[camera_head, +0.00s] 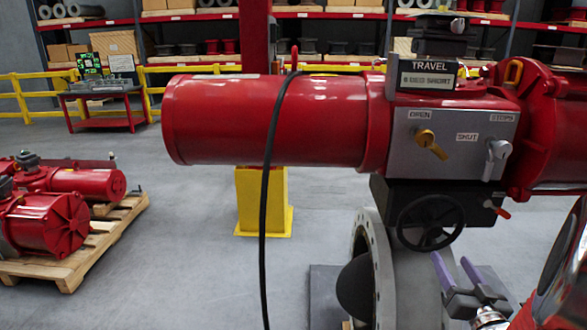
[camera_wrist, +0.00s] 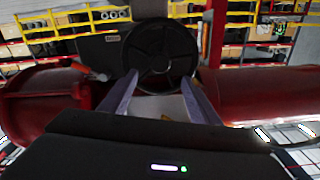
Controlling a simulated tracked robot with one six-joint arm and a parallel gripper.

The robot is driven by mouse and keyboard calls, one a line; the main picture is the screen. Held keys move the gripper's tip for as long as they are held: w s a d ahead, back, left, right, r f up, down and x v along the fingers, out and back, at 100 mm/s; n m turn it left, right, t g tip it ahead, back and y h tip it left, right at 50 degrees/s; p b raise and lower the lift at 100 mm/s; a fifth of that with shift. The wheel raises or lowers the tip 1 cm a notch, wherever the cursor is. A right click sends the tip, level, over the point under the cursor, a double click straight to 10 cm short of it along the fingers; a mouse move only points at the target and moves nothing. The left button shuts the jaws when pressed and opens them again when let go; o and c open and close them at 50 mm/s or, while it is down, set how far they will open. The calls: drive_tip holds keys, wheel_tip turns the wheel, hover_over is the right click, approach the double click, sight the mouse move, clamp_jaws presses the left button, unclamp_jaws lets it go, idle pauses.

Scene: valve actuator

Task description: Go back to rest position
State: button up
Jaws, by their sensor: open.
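The red valve actuator (camera_head: 270,125) spans the upper middle and right of the head view. Its grey panel (camera_head: 410,165) carries OPEN and SHUT labels, a yellow lever (camera_head: 428,143) and a grey lever (camera_head: 496,158). A black handwheel (camera_head: 430,222) sits below the panel. My gripper (camera_head: 450,257), with two purple fingers spread apart, is below and right of the handwheel in the head view. It is open and empty. In the wrist view, my gripper (camera_wrist: 158,76) points toward the black handwheel (camera_wrist: 160,55), which appears beyond the fingertips; whether they touch is unclear.
A grey valve flange (camera_head: 368,275) stands under the actuator. A black cable (camera_head: 266,200) hangs in front of the cylinder. A pallet (camera_head: 80,250) with red actuators is at left. A yellow post base (camera_head: 263,200) stands behind. Grey floor between them is clear.

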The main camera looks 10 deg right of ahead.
drive_tip(key=s+d+f+m+g+h, duration=0.1)
drive_tip(key=s+d+f+g, duration=0.15)
drive_tip(key=f, duration=0.25)
drive_tip(key=s+d+f+g+h, duration=0.1)
drive_tip(key=s+d+f+g, duration=0.1)
drive_tip(key=s+f+g, duration=0.3)
drive_tip(key=s+a+f+g, duration=0.2)
drive_tip(key=a+g, duration=0.1)
drive_tip(key=g, duration=0.1)
drive_tip(key=s+a+r+n+y, duration=0.1)
drive_tip(key=a+r, duration=0.4)
drive_tip(key=a, duration=0.7)
drive_tip(key=s+a+r+n+y, duration=0.1)
drive_tip(key=a+r+n+y, duration=0.2)
drive_tip(key=a, duration=0.9)
drive_tip(key=s+a+r+n+y, duration=0.2)
drive_tip(key=a+r, duration=0.6)
drive_tip(key=a, duration=0.4)
drive_tip(key=shift+y, duration=0.3)
drive_tip(key=shift+c, duration=0.4)
